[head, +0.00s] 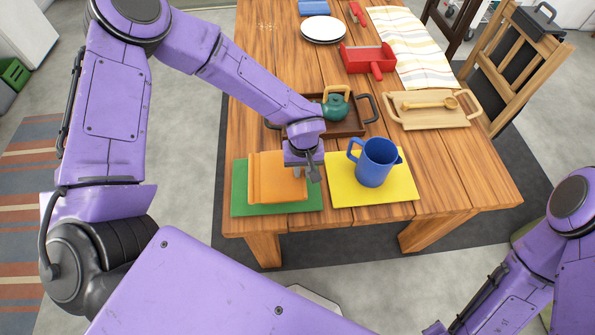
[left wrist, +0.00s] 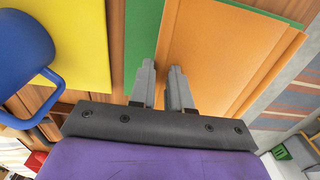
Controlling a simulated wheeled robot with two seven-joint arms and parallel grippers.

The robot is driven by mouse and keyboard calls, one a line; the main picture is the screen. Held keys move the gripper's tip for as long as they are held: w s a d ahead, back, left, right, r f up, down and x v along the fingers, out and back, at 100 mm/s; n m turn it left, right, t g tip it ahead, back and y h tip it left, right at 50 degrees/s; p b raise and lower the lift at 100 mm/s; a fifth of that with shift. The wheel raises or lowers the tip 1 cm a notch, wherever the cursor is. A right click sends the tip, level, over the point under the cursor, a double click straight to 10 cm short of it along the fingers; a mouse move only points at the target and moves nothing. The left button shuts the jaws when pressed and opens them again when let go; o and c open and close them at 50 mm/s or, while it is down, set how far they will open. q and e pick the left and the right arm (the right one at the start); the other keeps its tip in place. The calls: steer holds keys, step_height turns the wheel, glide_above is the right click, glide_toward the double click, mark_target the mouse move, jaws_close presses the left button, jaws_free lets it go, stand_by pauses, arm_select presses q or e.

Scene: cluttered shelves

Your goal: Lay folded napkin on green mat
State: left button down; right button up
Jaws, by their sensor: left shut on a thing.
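The folded orange napkin (head: 272,178) is over the green mat (head: 240,198) at the table's near left. Its far edge reaches slightly past the mat's far edge. I cannot tell whether it lies flat on the mat or is held just above it. My left gripper (head: 307,173) is shut on the napkin's right edge. In the left wrist view my left gripper's fingers (left wrist: 168,75) are at the edge of the napkin (left wrist: 235,50), with a strip of the green mat (left wrist: 147,30) beside it. My right gripper is out of view.
A blue pitcher (head: 375,165) stands on a yellow mat (head: 405,192) just right of the green mat. The table's front edge is close.

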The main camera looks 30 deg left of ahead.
arm_select(q)
steer(key=f, duration=0.1)
steer(key=w+a+f, duration=0.1)
steer(key=f, duration=0.1)
steer(key=f+p, duration=0.1)
steer(key=shift+w+a+f, duration=0.15)
steer(key=shift+a+f, duration=0.05)
steer(key=shift+s+f, duration=0.3)
steer(key=shift+s, duration=0.05)
steer(key=c, duration=1.1)
jaws_free()
steer(key=shift+w+f, duration=0.15)
steer(key=shift+w, duration=0.1)
steer(key=shift+s+r, duration=0.1)
steer(key=shift+r, duration=0.1)
step_height(320, 180, up, 12)
steer(key=shift+d+f+b, duration=0.1)
steer(key=shift+b, duration=0.4)
